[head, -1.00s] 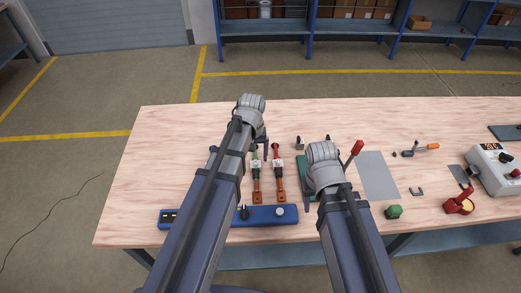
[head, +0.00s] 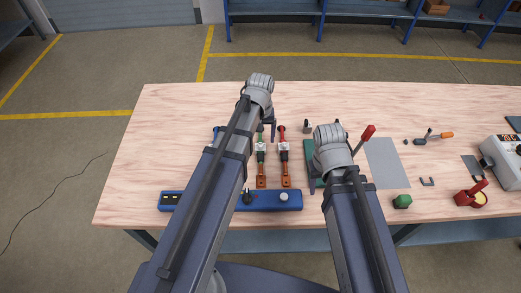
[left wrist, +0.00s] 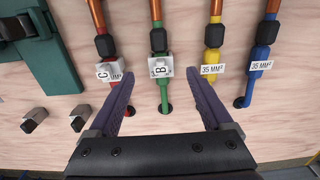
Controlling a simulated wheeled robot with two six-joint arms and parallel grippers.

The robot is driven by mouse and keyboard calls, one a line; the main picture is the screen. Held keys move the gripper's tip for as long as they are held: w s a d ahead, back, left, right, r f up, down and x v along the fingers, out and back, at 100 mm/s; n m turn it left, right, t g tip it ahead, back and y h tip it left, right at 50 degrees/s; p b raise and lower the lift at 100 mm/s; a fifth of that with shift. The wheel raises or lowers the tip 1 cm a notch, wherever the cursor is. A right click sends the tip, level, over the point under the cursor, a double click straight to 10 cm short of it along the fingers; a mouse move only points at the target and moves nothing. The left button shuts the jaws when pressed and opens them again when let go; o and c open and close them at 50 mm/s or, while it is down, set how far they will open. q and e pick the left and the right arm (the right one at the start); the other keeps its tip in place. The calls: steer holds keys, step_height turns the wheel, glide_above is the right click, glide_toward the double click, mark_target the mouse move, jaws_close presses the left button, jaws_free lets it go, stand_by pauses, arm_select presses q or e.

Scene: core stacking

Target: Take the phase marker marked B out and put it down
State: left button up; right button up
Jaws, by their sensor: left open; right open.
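The phase marker B, a small white block (left wrist: 160,67), sits on the green core (left wrist: 164,93) in the left wrist view. In the head view, it shows as a small white patch (head: 261,147). My left gripper (left wrist: 161,82) is open and empty, its fingers either side of the green core, their tips near the marker. A similar marker C (left wrist: 108,71) sits on the red core beside it, close to the left finger. My right gripper's jaws are hidden under its wrist in the head view.
Yellow (left wrist: 212,62) and blue (left wrist: 261,68) cores with 35 mm² labels stand to the right in the left wrist view. A green fixture (left wrist: 42,60) is at the left. A blue bar (head: 265,203) lies near the bench's front. A grey mat (head: 388,163) is bare.

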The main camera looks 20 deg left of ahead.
mark_target(260, 144)
arm_select(q)
step_height(260, 144, down, 5)
steer(key=b, duration=0.5)
steer(key=shift+f, duration=0.15)
arm_select(e)
step_height(260, 144, down, 5)
steer(key=shift+f, duration=0.1)
arm_select(q)
jaws_close()
